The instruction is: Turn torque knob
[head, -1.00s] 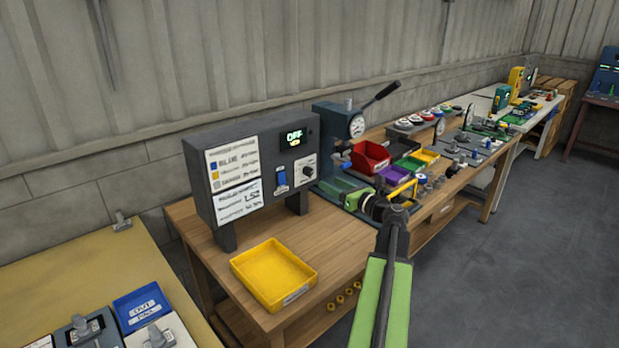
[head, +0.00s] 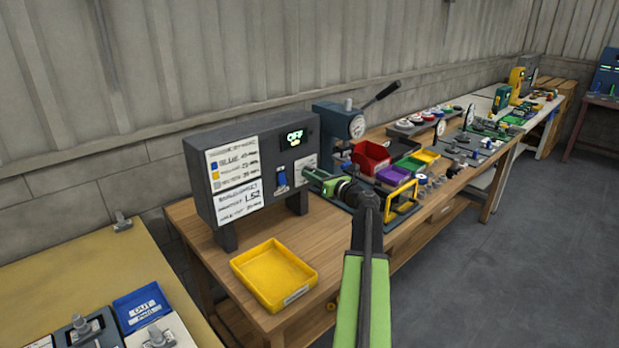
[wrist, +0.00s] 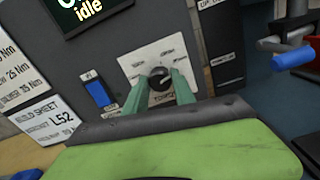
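The torque knob (wrist: 159,78) is a round black dial on a white plate with tick labels, on the front of the dark grey control box (head: 232,222). In the wrist view my gripper (wrist: 160,77) points at the plate, with one green finger on each side of the knob. The fingers look apart, with a little of the plate showing between them and the knob; contact cannot be told. In the head view my gripper (head: 315,176) reaches the box's right side and hides the knob. The box's display (head: 294,138) reads OFF, with "idle" below it in the wrist view.
A blue switch (wrist: 98,93) sits left of the knob plate. A yellow tray (head: 274,274) lies on the bench in front of the box. A press with a lever (head: 343,121), a red bin (head: 371,157) and other small bins stand close to the right.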

